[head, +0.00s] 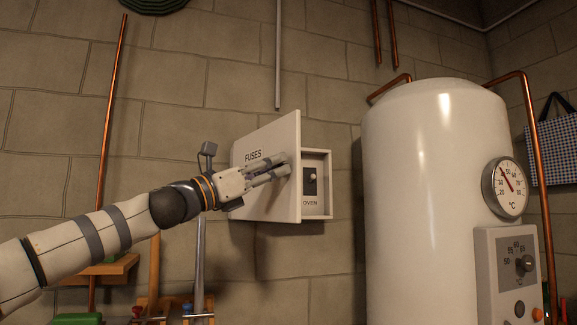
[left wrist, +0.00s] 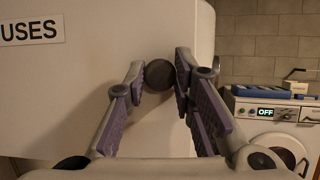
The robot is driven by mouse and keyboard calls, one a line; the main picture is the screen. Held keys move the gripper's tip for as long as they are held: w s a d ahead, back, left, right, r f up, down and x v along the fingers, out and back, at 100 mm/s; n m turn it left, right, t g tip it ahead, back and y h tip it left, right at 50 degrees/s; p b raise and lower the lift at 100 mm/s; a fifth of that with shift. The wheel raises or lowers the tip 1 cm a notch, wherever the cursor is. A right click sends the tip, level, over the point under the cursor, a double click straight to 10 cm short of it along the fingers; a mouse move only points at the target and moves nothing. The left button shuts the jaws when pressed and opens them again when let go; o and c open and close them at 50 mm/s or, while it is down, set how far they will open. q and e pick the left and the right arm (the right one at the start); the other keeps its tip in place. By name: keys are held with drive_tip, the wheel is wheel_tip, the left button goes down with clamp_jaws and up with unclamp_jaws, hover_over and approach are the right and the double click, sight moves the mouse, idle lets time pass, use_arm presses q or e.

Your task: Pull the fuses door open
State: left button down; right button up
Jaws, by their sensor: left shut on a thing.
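The fuses door (head: 267,180) is a pale panel marked FUSES on a wall box, seen in the head view at the centre. It stands partly open, and the inside of the fuse box (head: 322,205) shows at its right, with a dark switch and the label OVEN. My left gripper (head: 284,171) is at the front of the door near its right edge. In the left wrist view its fingers are shut on a round dark knob (left wrist: 159,74) on the door (left wrist: 60,95). My right gripper is in neither view.
A white boiler (head: 425,200) with a round temperature dial (head: 505,187) stands right of the fuse box. A copper pipe (head: 110,110) runs up the wall at left. A wooden shelf (head: 105,270) lies below my left arm. The left wrist view shows a washing machine (left wrist: 275,126) at right.

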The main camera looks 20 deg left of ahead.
use_arm(q)
drive_tip(key=s+a+m+g+h+p, duration=0.1)
drive_tip(key=s+a+m+g+h, duration=0.3)
drive_tip(key=a, duration=0.4)
drive_tip(key=shift+s+a+g+h, duration=0.25)
drive_tip(key=shift+s+g+h, duration=0.65)
drive_tip(key=shift+s, duration=0.5)
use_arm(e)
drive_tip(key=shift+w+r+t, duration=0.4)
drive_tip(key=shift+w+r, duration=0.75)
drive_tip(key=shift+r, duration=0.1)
use_arm(q)
drive_tip(key=c, duration=1.3)
unclamp_jaws()
drive_tip(key=shift+c, duration=0.2)
drive_tip(key=v, duration=1.2)
